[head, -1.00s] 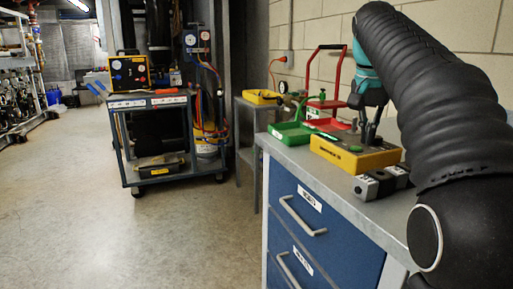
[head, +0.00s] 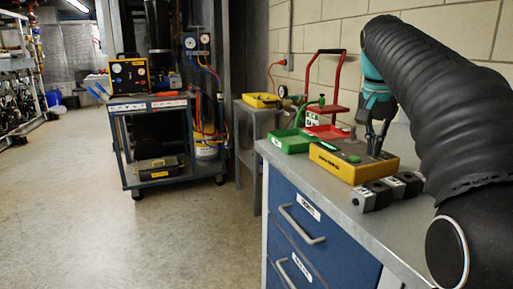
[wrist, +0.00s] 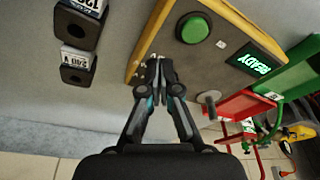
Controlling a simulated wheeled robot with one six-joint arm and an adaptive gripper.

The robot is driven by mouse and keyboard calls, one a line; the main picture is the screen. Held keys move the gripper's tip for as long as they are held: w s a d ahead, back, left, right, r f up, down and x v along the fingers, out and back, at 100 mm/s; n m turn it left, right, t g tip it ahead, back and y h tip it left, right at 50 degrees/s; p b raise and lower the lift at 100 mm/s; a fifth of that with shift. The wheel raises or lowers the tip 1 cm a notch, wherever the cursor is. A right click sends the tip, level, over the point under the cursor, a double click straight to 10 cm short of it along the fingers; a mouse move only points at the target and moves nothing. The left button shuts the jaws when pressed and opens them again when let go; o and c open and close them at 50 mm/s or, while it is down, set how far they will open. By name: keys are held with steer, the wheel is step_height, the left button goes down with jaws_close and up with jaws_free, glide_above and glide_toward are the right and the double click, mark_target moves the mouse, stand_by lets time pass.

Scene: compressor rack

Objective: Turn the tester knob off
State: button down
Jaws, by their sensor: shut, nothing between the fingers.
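The tester is a yellow box with a dark top (head: 345,171) on the metal bench. In the wrist view its dark panel (wrist: 232,62) carries a green button (wrist: 193,29), a lit screen reading READY (wrist: 249,64) and a grey knob on a short post (wrist: 209,99). Whether the knob points to off cannot be read. My gripper (wrist: 153,64) is shut and empty, its tips over the tester's near edge, to the left of the knob and apart from it in the picture. In the head view my gripper (head: 376,153) is at the tester's right side.
Dark blocks with labels (head: 375,194) stand in front of the tester; two show in the wrist view (wrist: 76,66). A green tray (head: 291,142) and a red tray (head: 328,131) lie behind it. A blue cart (head: 150,103) stands across clear floor.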

steer(key=shift+s+d+p, duration=0.1)
steer(key=shift+d+p, duration=0.2)
steer(key=shift+p, duration=0.05)
stand_by(0.5)
steer(key=shift+s, duration=0.2)
steer(key=shift+s+a+r, duration=0.1)
steer(key=shift+s, duration=0.1)
step_height(320, 180, up, 2)
steer(key=shift+r+p, duration=0.15)
steer(key=shift+p, duration=0.4)
steer(key=shift+r, duration=1.75)
